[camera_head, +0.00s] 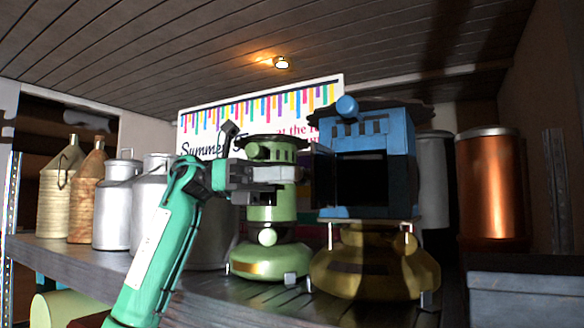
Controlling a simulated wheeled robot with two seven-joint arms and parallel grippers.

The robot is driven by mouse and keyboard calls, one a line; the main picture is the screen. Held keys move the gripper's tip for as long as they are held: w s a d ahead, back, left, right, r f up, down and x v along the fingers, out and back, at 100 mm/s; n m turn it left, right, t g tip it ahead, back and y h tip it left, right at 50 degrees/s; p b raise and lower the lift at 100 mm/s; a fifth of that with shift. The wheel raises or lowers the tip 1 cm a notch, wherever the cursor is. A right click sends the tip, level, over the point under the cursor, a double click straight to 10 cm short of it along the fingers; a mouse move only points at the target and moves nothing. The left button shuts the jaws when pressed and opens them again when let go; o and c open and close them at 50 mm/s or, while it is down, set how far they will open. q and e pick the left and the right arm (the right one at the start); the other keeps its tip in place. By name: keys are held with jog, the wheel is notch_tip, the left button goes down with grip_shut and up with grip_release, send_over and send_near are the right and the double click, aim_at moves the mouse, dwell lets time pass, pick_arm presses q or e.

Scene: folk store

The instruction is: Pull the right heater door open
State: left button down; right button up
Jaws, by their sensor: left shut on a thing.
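The right heater (368,138) has a blue upper body on a rounded gold base and stands on the shelf. Its front shows a dark square opening. Its blue door (323,178) stands out at the left side of the opening, seen nearly edge-on. My left gripper (299,175) reaches in from the left, in front of the green heater (268,262), and is shut at the door's outer edge; the exact contact is too small to see clearly. The green heater's middle is partly hidden by this gripper. My right gripper is not in view.
Metal milk cans (116,207) and tan canisters (60,190) stand at the left. A copper cylinder (492,190) and a grey one (434,185) stand at the right. A grey box (525,300) is at the lower right. A sign (215,122) hangs behind.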

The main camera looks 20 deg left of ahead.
pick_arm(q)
jog(key=c, duration=1.5)
grip_release()
jog(key=o, duration=0.3)
jog(key=shift+o, duration=0.2)
jog(key=w+a+b, duration=0.2)
jog(key=a+b, duration=0.2)
jog(key=a, duration=0.9)
jog(key=shift+a+b, duration=0.2)
jog(key=shift+b, duration=0.15)
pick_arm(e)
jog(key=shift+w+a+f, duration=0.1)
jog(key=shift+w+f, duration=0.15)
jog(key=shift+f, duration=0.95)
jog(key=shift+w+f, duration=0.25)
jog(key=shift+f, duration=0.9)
